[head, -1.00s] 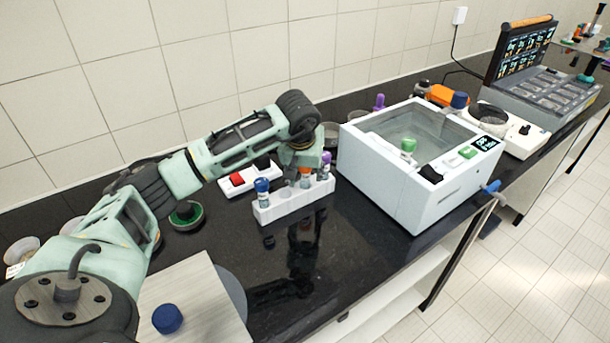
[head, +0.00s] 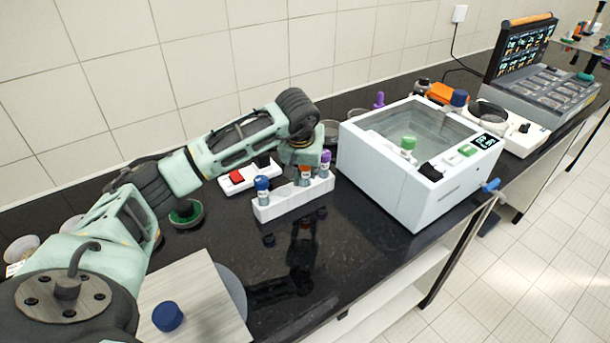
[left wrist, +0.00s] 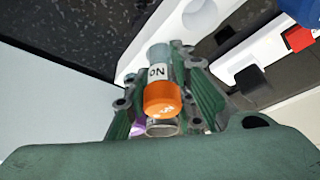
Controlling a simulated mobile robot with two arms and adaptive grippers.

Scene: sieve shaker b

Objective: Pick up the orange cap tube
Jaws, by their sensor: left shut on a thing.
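The orange cap tube (left wrist: 160,75) shows in the left wrist view with its orange cap toward the camera and a white label on its body. My left gripper (left wrist: 166,92) has a green finger on each side of it and is shut on it. In the head view my left gripper (head: 304,160) is over the white rack (head: 290,204), and the orange cap tube (head: 305,171) shows just under it. I cannot tell whether the tube's lower end is clear of the rack. My right gripper is not in view.
A blue cap tube (head: 262,187) and a purple cap tube (head: 325,161) stand in the rack on either side. A white machine with a basin (head: 395,185) stands close to the right. A power strip with a red switch (head: 240,178) lies behind the rack.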

